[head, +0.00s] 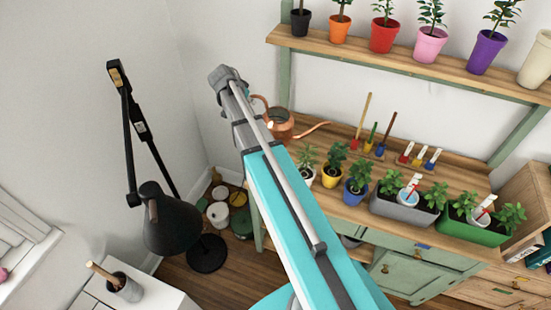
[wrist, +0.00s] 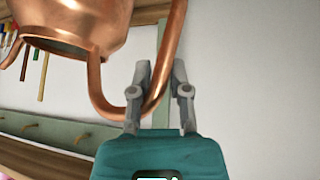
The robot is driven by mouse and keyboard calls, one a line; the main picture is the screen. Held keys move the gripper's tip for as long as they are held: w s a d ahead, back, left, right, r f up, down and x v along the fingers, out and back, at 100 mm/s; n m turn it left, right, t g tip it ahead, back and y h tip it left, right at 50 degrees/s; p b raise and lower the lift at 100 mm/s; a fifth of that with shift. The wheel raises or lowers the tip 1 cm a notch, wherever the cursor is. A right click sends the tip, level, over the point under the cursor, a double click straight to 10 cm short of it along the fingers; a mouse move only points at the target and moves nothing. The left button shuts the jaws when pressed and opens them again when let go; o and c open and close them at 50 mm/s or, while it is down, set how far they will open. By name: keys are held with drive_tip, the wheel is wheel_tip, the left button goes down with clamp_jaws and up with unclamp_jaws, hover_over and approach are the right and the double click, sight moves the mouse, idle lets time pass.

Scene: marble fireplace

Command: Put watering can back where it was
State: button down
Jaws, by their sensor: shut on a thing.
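The copper watering can (head: 281,124) is over the left back part of the wooden bench top (head: 335,135), its long spout pointing right. I cannot tell if its base touches the wood. In the wrist view the can (wrist: 75,25) fills the upper left, with its curved handle running down to my gripper. My gripper (wrist: 157,100) is shut on that handle, one finger on each side. In the head view my arm hides the fingers and part of the can's left side.
Potted plants (head: 357,187) line the bench's front edge. Small hand tools (head: 372,137) stand upright right of the spout. A shelf of colourful pots (head: 430,45) hangs above. A black floor lamp (head: 172,220) stands at left. Bare wood lies between tools and plants.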

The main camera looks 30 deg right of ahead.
drive_tip(key=shift+w+a+f+b, duration=0.15)
drive_tip(key=shift+w+f+b, duration=0.55)
drive_tip(key=shift+f, duration=0.35)
drive_tip(key=shift+r+m+g+h, duration=0.1)
drive_tip(key=shift+m+g+h, duration=0.2)
drive_tip(key=shift+g+h, duration=0.35)
drive_tip(key=shift+d+g+b, duration=0.2)
drive_tip(key=shift+g+b, duration=0.05)
drive_tip(key=shift+b, duration=0.05)
wheel_tip(320, 180, down, 6)
drive_tip(key=b, duration=0.6)
